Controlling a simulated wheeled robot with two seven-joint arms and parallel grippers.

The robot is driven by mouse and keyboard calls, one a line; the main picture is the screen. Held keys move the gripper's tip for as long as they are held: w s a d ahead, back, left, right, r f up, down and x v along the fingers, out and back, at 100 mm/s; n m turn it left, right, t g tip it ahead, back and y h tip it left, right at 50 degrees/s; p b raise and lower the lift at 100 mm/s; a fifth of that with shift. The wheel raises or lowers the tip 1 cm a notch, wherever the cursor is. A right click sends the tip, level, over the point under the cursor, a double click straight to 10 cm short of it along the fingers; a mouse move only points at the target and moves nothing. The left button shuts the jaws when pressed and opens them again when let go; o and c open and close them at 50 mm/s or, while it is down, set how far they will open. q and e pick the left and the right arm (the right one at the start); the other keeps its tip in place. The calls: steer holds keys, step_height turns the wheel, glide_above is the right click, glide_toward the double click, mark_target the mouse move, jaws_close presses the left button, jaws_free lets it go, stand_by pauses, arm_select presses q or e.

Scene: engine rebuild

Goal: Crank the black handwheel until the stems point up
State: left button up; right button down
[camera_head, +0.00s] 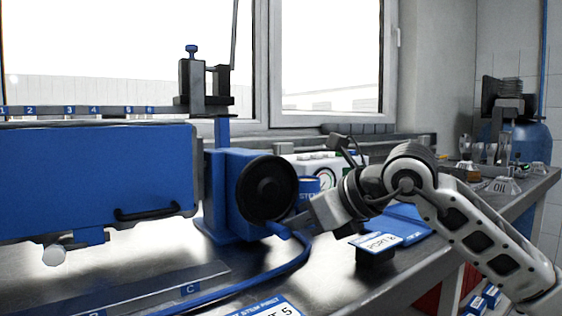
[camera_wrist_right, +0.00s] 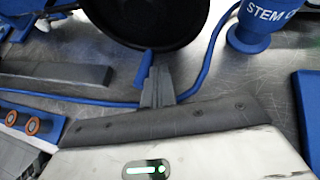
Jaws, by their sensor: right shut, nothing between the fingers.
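The black handwheel (camera_head: 267,188) is mounted on a blue gearbox (camera_head: 222,190) beside a long blue block (camera_head: 90,180). Its lower rim also shows in the right wrist view (camera_wrist_right: 150,25). A blue crank handle (camera_head: 278,229) sits at the wheel's lower edge, and it shows in the wrist view (camera_wrist_right: 144,66) too. My right gripper (camera_head: 291,225) is shut and empty, its fingertips (camera_wrist_right: 153,80) right beside the handle; I cannot tell whether they touch. The blue block shows a broad, flat side with a black grip. I cannot make out any stems. My left gripper is out of view.
A blue hose (camera_head: 290,268) curves along the metal bench below the wheel. A blue cup labelled STEM (camera_head: 309,187) stands behind my right gripper. A PORT 2 sign (camera_head: 377,243) stands right of it. A long grey bar (camera_head: 150,290) lies at the front left.

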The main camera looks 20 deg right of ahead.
steer(key=shift+a+f, duration=0.1)
steer(key=shift+s+a+f, duration=0.1)
steer(key=shift+s+a, duration=0.05)
steer(key=shift+a, duration=0.4)
steer(key=shift+s+a, duration=0.15)
steer(key=shift+a, duration=0.25)
steer(key=shift+s+a, duration=0.15)
steer(key=shift+a, duration=0.15)
steer(key=shift+r, duration=0.2)
steer(key=shift+s+a+r, duration=0.15)
steer(key=shift+s+a, duration=0.05)
steer(key=shift+a, duration=0.25)
